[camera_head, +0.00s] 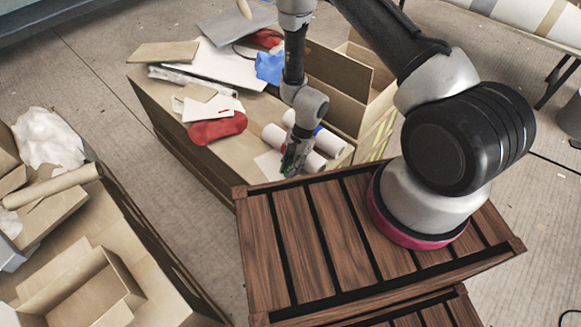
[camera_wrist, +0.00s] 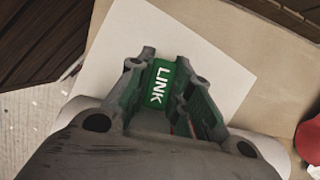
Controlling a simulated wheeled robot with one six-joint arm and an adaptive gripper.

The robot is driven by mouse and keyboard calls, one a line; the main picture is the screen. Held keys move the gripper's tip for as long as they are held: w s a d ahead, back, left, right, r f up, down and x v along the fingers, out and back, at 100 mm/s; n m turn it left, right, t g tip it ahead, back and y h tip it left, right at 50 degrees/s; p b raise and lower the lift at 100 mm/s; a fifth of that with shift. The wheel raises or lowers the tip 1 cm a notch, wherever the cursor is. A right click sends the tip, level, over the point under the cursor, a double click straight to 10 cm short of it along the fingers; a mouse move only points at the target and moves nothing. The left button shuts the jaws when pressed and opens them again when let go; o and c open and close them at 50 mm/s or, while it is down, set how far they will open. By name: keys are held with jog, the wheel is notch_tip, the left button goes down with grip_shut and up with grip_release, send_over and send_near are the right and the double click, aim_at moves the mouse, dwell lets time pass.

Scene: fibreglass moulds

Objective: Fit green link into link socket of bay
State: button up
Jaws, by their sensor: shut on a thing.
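My gripper (camera_head: 291,164) points down over the near end of a cardboard-coloured work surface (camera_head: 170,97), just above a white sheet (camera_head: 268,163). In the wrist view, my gripper (camera_wrist: 160,84) is shut on the green link (camera_wrist: 158,86), a small green piece with white "LINK" lettering, held between the two fingers. The link lies over the white sheet (camera_wrist: 230,65) in that view; whether it touches the sheet is hard to tell. I cannot make out the bay or its link socket in either view.
White rolls (camera_head: 328,141) lie close to the right of my gripper. A red piece (camera_head: 217,128) and a blue piece (camera_head: 270,66) lie farther back among flat boards. An open cardboard box (camera_head: 350,82) stands behind right. Another cluttered surface (camera_head: 165,275) is at left.

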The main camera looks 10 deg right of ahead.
jog(key=shift+f, duration=0.15)
jog(key=o, duration=0.9)
